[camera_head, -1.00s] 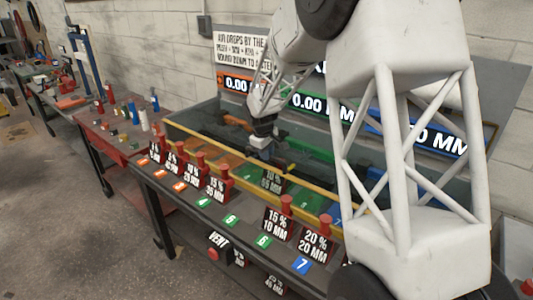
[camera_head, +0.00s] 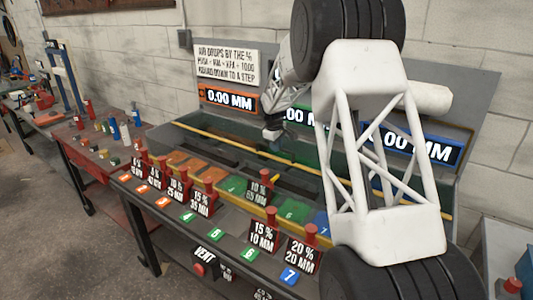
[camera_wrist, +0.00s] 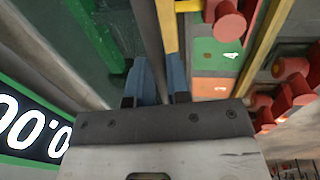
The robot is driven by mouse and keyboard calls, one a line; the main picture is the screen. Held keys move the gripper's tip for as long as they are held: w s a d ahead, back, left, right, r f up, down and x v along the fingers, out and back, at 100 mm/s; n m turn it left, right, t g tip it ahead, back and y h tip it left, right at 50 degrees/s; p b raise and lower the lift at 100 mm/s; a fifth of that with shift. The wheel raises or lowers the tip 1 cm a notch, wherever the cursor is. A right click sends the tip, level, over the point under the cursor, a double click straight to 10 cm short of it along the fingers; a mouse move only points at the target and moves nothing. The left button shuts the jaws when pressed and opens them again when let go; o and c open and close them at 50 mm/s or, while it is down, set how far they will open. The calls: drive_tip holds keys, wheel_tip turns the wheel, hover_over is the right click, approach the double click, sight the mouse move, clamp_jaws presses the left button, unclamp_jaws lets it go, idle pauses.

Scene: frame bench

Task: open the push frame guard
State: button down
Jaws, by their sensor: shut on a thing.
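The push frame guard (camera_head: 228,132) is a dark, see-through panel along the back of the bench, with a yellow bar (camera_head: 215,137) on its edge. The panel also shows at the left of the wrist view (camera_wrist: 98,62). My gripper (camera_head: 271,134) is at the guard's edge, about midway along the bench. In the wrist view, my blue fingers (camera_wrist: 157,68) are shut on a grey edge strip beside the yellow bar (camera_wrist: 168,28). The exact contact is partly hidden between the fingers. Orange tiles (camera_head: 213,175) and green tiles show in front of the guard.
A second yellow rail (camera_head: 245,203) runs along the front. Red-topped weights with percent labels (camera_head: 263,236) stand before it. Displays (camera_head: 230,99) and a sign (camera_head: 226,66) stand behind. A red table (camera_head: 95,148) with small parts is at the left. A vent button (camera_head: 198,270) is below.

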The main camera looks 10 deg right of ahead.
drive_tip(key=shift+w+d, duration=0.85)
drive_tip(key=shift+w, duration=0.1)
drive_tip(key=c, duration=1.1)
unclamp_jaws()
drive_tip(key=shift+r, duration=0.1)
drive_tip(key=r, duration=0.4)
drive_tip(key=s+a+r, duration=0.1)
drive_tip(key=r, duration=0.2)
drive_tip(key=shift+s+r, duration=0.1)
drive_tip(key=shift+r, duration=0.15)
